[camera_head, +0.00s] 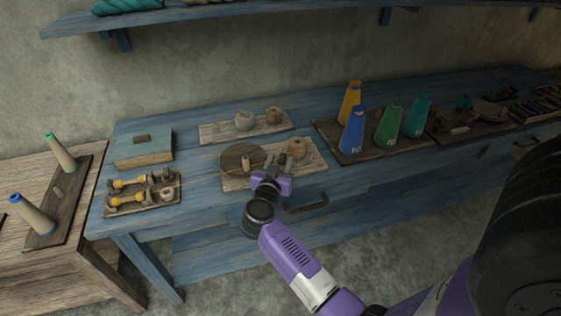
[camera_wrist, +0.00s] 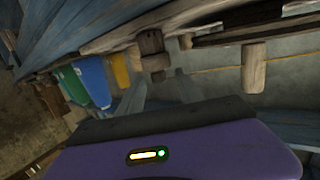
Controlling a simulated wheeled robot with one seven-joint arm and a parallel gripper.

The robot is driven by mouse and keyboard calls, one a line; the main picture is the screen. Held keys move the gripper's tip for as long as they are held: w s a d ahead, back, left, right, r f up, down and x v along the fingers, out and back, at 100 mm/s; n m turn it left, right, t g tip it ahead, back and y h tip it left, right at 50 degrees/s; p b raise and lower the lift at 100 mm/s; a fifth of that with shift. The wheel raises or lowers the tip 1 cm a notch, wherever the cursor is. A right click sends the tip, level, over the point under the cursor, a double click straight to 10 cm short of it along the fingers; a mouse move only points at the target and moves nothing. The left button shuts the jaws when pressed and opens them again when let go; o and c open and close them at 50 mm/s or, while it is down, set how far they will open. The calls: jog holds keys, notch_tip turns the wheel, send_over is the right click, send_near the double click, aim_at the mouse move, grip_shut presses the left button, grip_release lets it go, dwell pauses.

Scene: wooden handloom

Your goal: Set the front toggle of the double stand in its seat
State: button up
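My gripper (camera_head: 278,160) is over the front board (camera_head: 310,175) on the blue bench, with its fingers apart. In the wrist view, a small wooden piece (camera_wrist: 155,62) shows between or just beyond my fingertips (camera_wrist: 160,85); I cannot tell whether they touch it. A thicker wooden piece (camera_wrist: 150,41) is just behind it. The front board also carries a round wooden disc (camera_head: 236,158) with a short peg (camera_head: 246,164), and a wooden spool-like piece (camera_head: 297,148) right of my gripper. I cannot tell which piece is the toggle; the seat is not clearly visible.
Behind is another board (camera_head: 215,133) with two rounded pieces. At left are a blue-green box (camera_head: 143,151) and a rack with yellow-wound bobbins (camera_head: 140,196). At right, yellow, blue (camera_head: 353,134), green and teal cones stand on a dark board (camera_head: 377,154). A shelf (camera_head: 220,12) hangs above.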

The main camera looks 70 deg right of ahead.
jog(key=shift+a, duration=0.1)
jog(key=v, duration=0.7)
jog(key=shift+s+a+p, duration=0.15)
jog(key=shift+a+p, duration=0.15)
jog(key=shift+a, duration=0.05)
